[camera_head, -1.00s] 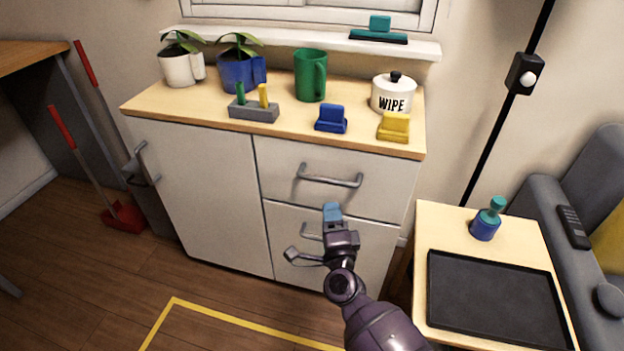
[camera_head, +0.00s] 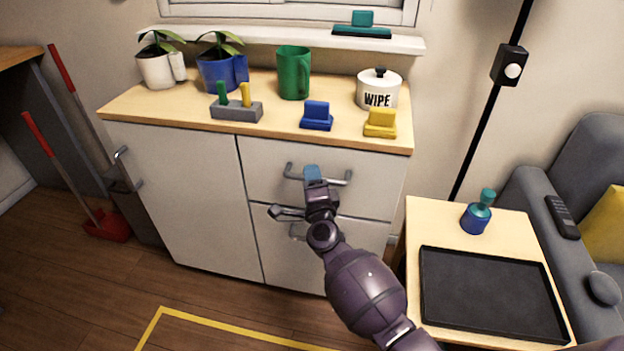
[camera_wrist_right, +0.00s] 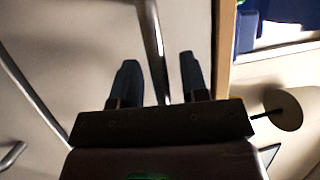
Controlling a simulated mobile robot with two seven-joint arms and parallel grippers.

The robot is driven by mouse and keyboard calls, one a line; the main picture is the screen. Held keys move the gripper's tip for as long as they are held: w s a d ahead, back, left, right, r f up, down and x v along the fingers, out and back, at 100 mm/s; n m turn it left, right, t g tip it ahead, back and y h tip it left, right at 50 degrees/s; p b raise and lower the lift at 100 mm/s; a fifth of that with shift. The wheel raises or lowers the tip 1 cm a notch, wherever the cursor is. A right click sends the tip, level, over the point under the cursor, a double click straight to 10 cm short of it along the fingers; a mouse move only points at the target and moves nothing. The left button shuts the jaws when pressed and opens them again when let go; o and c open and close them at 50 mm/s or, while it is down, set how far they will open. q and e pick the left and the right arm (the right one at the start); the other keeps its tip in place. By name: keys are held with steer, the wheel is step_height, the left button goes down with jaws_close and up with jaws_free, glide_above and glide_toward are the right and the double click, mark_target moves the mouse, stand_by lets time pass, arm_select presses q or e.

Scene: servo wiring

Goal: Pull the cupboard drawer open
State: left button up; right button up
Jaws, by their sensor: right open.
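The white cupboard (camera_head: 190,195) has a door on the left and two drawers on the right. The upper drawer (camera_head: 375,165) looks closed and has a grey bar handle (camera_head: 338,181). My right gripper (camera_head: 312,174) is in front of this handle and hides its middle. In the right wrist view the two dark fingers (camera_wrist_right: 157,80) are apart, and a grey bar (camera_wrist_right: 150,40) runs into the gap between them. I cannot tell whether a finger touches the bar. The lower drawer (camera_head: 290,262) has a handle partly hidden by my gripper. My left gripper is out of view.
The wooden cupboard top (camera_head: 170,108) holds two potted plants, a green mug (camera_head: 294,72), a WIPE pot (camera_head: 378,92) and small blocks. A side table (camera_head: 418,222) with a black tray (camera_head: 490,337) stands to the right. The floor (camera_head: 90,290) in front is clear.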

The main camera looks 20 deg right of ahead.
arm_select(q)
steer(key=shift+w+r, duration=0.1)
arm_select(e)
steer(key=c, duration=0.6)
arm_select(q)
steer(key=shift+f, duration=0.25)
arm_select(e)
jaws_close()
